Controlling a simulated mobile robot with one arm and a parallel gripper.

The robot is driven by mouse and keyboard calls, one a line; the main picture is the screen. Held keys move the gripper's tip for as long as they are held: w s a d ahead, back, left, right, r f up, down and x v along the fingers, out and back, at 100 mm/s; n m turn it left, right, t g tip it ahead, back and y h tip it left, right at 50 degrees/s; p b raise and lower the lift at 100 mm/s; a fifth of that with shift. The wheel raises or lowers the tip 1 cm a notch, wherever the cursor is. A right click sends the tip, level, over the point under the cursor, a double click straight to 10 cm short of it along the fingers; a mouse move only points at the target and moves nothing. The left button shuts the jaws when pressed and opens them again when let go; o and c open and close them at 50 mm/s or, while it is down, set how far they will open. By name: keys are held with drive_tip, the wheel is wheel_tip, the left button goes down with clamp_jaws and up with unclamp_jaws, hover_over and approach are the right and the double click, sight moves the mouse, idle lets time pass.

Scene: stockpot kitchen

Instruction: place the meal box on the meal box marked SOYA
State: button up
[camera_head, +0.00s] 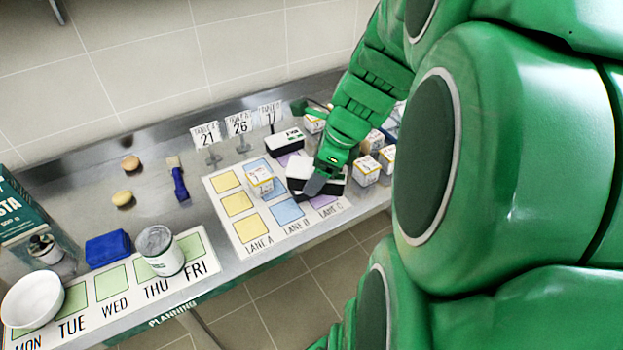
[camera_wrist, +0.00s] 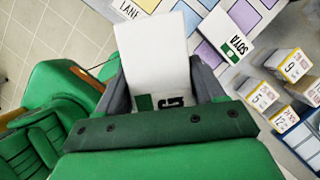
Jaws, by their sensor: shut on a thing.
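My gripper (camera_head: 317,180) is shut on a white meal box (camera_wrist: 155,58), with one grey finger on each side of it in the wrist view. The held box has a green patch and a dark letter partly hidden by my gripper. In the head view the held box (camera_head: 298,167) is over the lane sheet, partly covered by my gripper. The meal box marked SOYA (camera_wrist: 222,38) lies to the right of the held box in the wrist view, apart from it in the picture. In the head view a white-topped, dark-sided box (camera_head: 285,139) lies just behind the held one; its lettering is unclear.
The lane sheet (camera_head: 235,240) has coloured squares, with a small carton (camera_head: 260,180) on it. Several cartons (camera_head: 366,170) stand right of my gripper. Numbered signs (camera_head: 240,127) stand behind. A tin (camera_head: 158,250), blue box (camera_head: 107,247) and bowl (camera_head: 32,299) are at left.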

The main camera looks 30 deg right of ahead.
drive_tip(key=shift+s+d+r+m, duration=0.2)
drive_tip(key=shift+d+m, duration=0.1)
drive_tip(key=shift+d, duration=0.35)
drive_tip(key=shift+w+d+f, duration=0.1)
drive_tip(key=shift+w+d, duration=0.15)
drive_tip(key=shift+w, duration=0.1)
drive_tip(key=w+d+f, duration=0.1)
drive_tip(key=w+f, duration=0.1)
drive_tip(key=w, duration=0.1)
drive_tip(key=w+d+f, duration=0.1)
drive_tip(key=w+f, duration=0.2)
drive_tip(key=w, duration=0.1)
drive_tip(key=w+d+f, duration=0.2)
drive_tip(key=w+f, duration=0.1)
drive_tip(key=w, duration=0.1)
drive_tip(key=shift+w+d+f, duration=0.2)
drive_tip(key=shift+w+f, duration=0.3)
drive_tip(key=shift+f, duration=0.1)
drive_tip(key=shift+w+d+f, duration=0.1)
drive_tip(key=shift+w+f, duration=0.05)
drive_tip(key=shift+f, duration=0.75)
drive_tip(key=shift+w+f, duration=0.1)
drive_tip(key=shift+f, duration=0.75)
drive_tip(key=shift+f, duration=0.15)
drive_tip(key=o, duration=1.3)
drive_tip(key=shift+c, duration=0.2)
